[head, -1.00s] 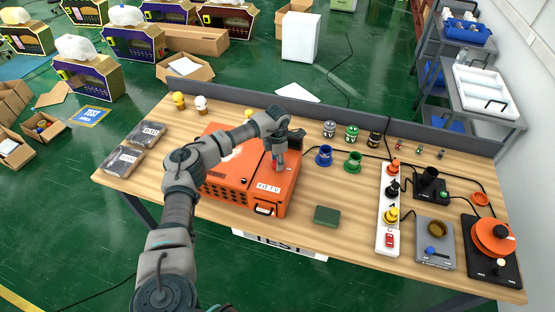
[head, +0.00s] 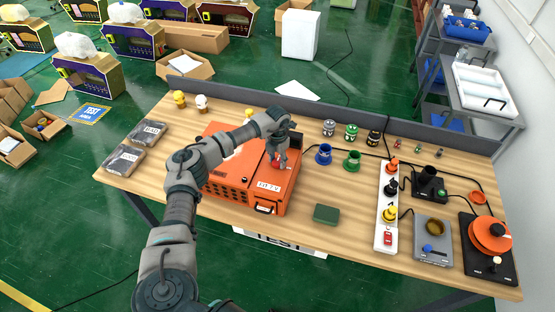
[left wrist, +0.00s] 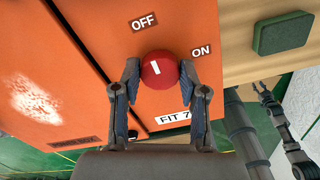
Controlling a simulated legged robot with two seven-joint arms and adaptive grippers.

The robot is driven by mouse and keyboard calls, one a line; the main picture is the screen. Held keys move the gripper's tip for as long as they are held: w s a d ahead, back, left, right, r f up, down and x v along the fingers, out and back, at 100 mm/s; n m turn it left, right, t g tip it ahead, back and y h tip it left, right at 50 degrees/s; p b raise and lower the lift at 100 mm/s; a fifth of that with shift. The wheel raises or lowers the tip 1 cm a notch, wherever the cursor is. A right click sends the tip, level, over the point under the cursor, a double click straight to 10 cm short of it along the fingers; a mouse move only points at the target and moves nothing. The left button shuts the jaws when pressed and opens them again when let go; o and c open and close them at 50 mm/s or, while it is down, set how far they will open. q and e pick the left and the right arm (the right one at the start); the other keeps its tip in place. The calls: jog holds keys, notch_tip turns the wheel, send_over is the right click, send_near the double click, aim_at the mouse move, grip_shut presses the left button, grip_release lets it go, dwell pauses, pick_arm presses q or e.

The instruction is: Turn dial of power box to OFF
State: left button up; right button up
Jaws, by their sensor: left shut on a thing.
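The power box (head: 235,182) is an orange case on the wooden table. Its red round dial (left wrist: 158,70) has a white line that points up and slightly left in the left wrist view, roughly toward the OFF label (left wrist: 144,21). The ON label (left wrist: 202,51) is to the dial's right. My left gripper (head: 277,162) is shut on the dial, with one finger on each side, and it also shows in the left wrist view (left wrist: 158,78). A dark jointed gripper, seemingly my right one (left wrist: 262,92), shows at the right edge of that view; its jaw state is unclear.
A dark green block (head: 326,214) lies right of the box. A white power strip (head: 387,225) and small devices fill the table's right side. Grey packs (head: 124,160) lie at the left.

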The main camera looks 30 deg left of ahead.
aim_at(277, 160)
dwell(0.3)
pick_arm(q)
jog(key=o, duration=1.1)
jog(key=shift+a+f, duration=0.1)
jog(key=shift+o, duration=0.2)
jog(key=shift+r, duration=0.3)
notch_tip(277, 160, up, 11)
jog(key=shift+w+a+r, duration=0.1)
